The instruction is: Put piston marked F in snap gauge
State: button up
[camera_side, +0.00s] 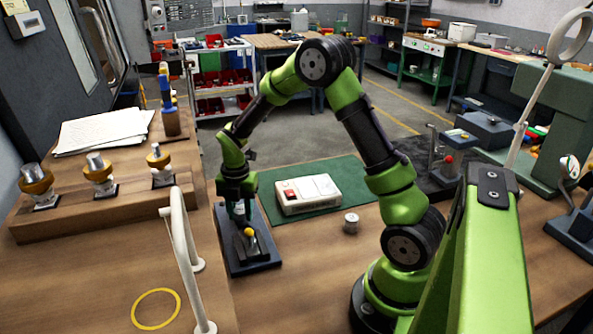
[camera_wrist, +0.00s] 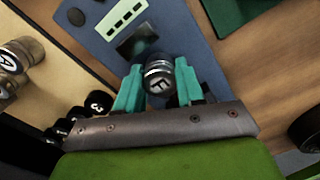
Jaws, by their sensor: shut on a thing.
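The piston marked F (camera_wrist: 158,79) is a dark metal cylinder with a white letter F on its end face, in the wrist view. My gripper (camera_wrist: 160,92) has its teal fingers on both sides of it and is shut on it. In the side view my gripper (camera_side: 241,214) points down over a dark blue base plate (camera_side: 254,265) carrying a grey block and a yellow ball (camera_side: 249,232); this looks like the snap gauge. The plate also shows in the wrist view (camera_wrist: 90,28), beyond the piston. The piston is hard to make out in the side view. I cannot tell whether it touches the gauge.
A small metal cylinder (camera_side: 351,222) stands on the table. A white box with a red switch (camera_side: 307,194) lies on a green mat. A similar stand with a red ball (camera_side: 449,159) is farther right. Several brass-collared parts (camera_side: 100,175) stand on the left bench near a white rail (camera_side: 180,250).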

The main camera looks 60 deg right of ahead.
jog(key=shift+f, duration=0.15)
jog(key=o, duration=1.1)
